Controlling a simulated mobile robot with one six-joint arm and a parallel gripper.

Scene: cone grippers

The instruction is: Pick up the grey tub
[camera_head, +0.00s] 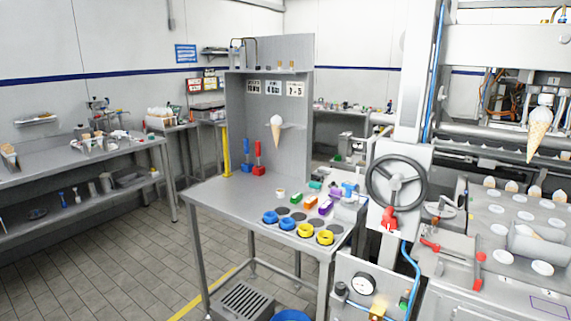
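No single object is clearly the grey tub. Several grey containers show: small grey cups (105,182) and a shallow grey vessel (131,179) on the lower shelf of the left bench, and a grey slotted crate (243,301) on the floor under the middle table. A small pale cup (280,193) stands on the middle table. My gripper is not in view.
The middle table (225,206) carries blue and yellow rings (325,238), coloured blocks (311,202) and red and blue upright tools (258,168). A machine with a handwheel (398,183) fills the right. Tiled floor (130,260) at the left front is free.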

